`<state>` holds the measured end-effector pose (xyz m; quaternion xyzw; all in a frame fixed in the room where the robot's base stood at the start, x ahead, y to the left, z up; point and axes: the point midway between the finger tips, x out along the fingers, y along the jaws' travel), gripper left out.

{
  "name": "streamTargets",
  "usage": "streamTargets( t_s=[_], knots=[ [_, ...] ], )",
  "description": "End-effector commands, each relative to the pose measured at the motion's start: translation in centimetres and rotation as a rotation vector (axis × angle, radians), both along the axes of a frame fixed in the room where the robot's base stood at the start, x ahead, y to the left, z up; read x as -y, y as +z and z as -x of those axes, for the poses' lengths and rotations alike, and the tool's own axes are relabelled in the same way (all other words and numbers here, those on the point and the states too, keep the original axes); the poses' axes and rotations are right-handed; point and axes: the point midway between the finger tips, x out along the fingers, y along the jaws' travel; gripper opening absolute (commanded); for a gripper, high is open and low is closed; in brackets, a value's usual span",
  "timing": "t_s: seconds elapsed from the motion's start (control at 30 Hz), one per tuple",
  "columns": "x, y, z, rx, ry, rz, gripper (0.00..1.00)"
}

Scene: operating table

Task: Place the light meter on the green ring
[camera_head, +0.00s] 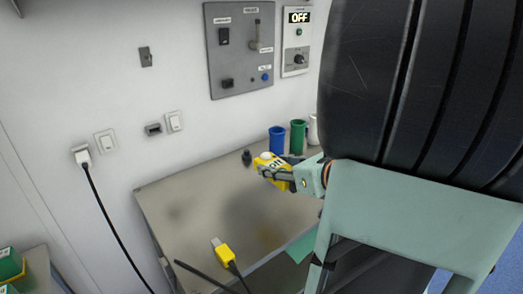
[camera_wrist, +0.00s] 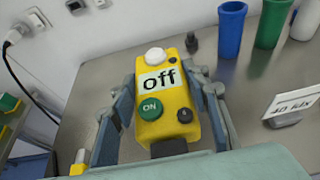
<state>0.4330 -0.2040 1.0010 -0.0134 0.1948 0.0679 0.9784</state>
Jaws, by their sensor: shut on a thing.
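The light meter (camera_wrist: 163,98) is a yellow box with a white dome, a display reading "off", a green ON button and a black knob. My gripper (camera_wrist: 163,82) is shut on it, one finger on each side. In the head view the yellow meter (camera_head: 272,168) is held over the back part of the metal table, display partly hidden by my gripper (camera_head: 280,172). I cannot tell whether it touches the table. I cannot make out a green ring in either view.
Blue (camera_head: 277,139), green (camera_head: 298,136) and white (camera_head: 313,130) cups stand at the back of the table (camera_head: 190,205). A small black object (camera_head: 246,158) is nearby. A "40 klx" card (camera_wrist: 292,105) stands at right. A yellow connector (camera_head: 222,251) is at the front.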

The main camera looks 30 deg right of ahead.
Motion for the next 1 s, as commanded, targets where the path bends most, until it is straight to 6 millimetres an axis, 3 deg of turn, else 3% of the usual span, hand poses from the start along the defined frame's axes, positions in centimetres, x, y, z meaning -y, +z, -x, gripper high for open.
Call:
streamTargets(
  t_s=[0.03, 0.23, 0.47, 0.67, 1.0],
  knots=[
    [-0.3, 0.8, 0.6, 0.002, -0.001, 0.001, 0.08],
    [-1.1, 1.2, 2.0, 0.000, 0.000, 0.001, 0.08],
    [-1.6, 1.0, 2.0, -0.001, 0.020, -0.001, 0.08],
    [-4.1, -0.4, 0.0, -0.014, 0.144, 0.001, 0.08],
    [-11.2, -4.2, -4.0, -0.024, 0.462, 0.005, 0.08]
  ],
)
